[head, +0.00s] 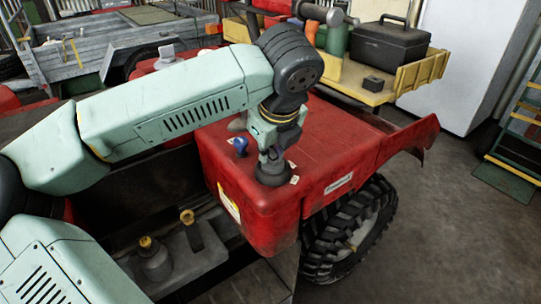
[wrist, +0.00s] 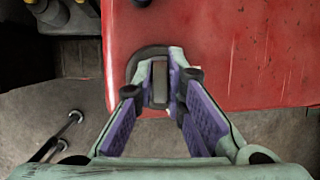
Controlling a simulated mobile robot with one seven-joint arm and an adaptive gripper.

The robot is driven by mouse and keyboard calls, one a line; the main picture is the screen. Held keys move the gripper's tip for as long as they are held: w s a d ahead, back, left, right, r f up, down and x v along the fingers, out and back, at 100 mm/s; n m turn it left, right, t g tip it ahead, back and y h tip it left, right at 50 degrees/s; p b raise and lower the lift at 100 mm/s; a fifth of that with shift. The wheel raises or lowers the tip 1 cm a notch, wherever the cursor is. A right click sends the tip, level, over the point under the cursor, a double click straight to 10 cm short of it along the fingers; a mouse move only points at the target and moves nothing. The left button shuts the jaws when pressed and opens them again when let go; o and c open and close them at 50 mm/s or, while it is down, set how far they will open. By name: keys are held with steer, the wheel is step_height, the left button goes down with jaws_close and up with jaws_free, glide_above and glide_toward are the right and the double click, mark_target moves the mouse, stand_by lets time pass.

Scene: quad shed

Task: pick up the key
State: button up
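The key (wrist: 160,84) shows in the wrist view as an upright grey bar between my fingertips. A dark round ring or base (wrist: 137,62) lies around it on the red bodywork, close to its edge. My gripper (wrist: 162,78) has its two purple-padded fingers close together, one on each side of the key, with no clear gap. In the head view my gripper (head: 270,165) points down at the dark round base near the left end of the red fender. There the key cannot be told apart from the gripper.
A small blue knob (head: 240,147) stands on the red fender (head: 345,145) just left of my gripper. A black knobbly tyre (head: 355,235) is below. A yellow tray (head: 415,75) with a black toolbox (head: 388,45) lies behind. The fender's right part is clear.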

mark_target(270, 149)
jaws_close()
step_height(270, 149, up, 10)
steer(key=shift+b, duration=0.55)
